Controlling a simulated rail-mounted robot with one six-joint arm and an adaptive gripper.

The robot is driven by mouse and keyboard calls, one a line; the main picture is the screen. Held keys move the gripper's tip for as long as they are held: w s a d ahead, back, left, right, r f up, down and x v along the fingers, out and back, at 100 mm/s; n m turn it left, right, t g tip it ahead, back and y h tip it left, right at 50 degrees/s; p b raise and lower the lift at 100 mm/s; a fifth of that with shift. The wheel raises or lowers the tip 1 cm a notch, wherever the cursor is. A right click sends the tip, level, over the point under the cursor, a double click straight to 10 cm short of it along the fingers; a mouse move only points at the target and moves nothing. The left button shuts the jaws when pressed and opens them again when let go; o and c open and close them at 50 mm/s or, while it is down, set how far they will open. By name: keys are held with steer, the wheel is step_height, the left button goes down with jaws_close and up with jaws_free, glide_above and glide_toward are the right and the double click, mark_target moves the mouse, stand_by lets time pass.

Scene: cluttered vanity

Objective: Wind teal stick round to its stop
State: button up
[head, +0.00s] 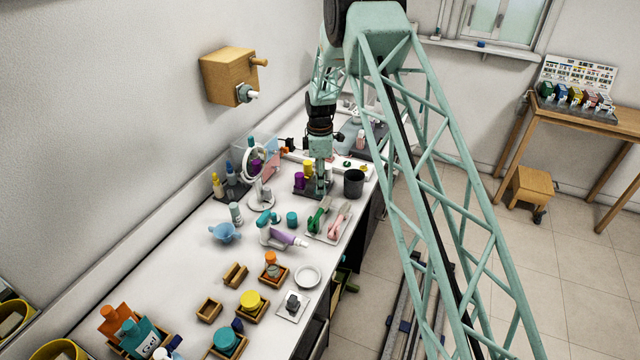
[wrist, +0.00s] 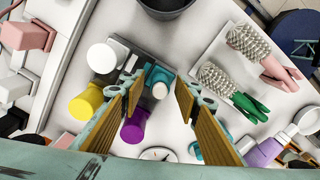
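The teal stick (wrist: 158,76) stands on a dark base (wrist: 150,60) in the wrist view, with a pale round end facing the camera. It is between the two fingers of my gripper (wrist: 158,96). The gripper is open, with a finger on each side and visible gaps to the stick. In the head view my gripper (head: 320,186) points down over the dark base (head: 302,192) and hides the teal stick. White (wrist: 102,58), yellow (wrist: 86,103) and purple (wrist: 133,129) sticks stand on the same base, to the left and below in the wrist view.
A dark cup (head: 354,182) stands right of the base. Green and pink brushes (head: 328,220) lie on a tray in front. A round mirror (head: 255,165) stands to the left. Several bottles, dishes and small wooden boxes fill the nearer counter.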

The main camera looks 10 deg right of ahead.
steer(key=c, duration=0.9)
steer(key=shift+m+b, duration=0.65)
steer(key=shift+m, duration=0.35)
steer(key=shift+m+b, duration=1)
steer(key=shift+m, duration=0.9)
steer(key=shift+m+b, duration=1.05)
steer(key=shift+m, duration=1.95)
steer(key=shift+m+b, duration=0.7)
steer(key=shift+m, duration=2.6)
steer(key=shift+m+b, duration=0.4)
steer(key=shift+m, duration=2.9)
steer(key=o, duration=0.9)
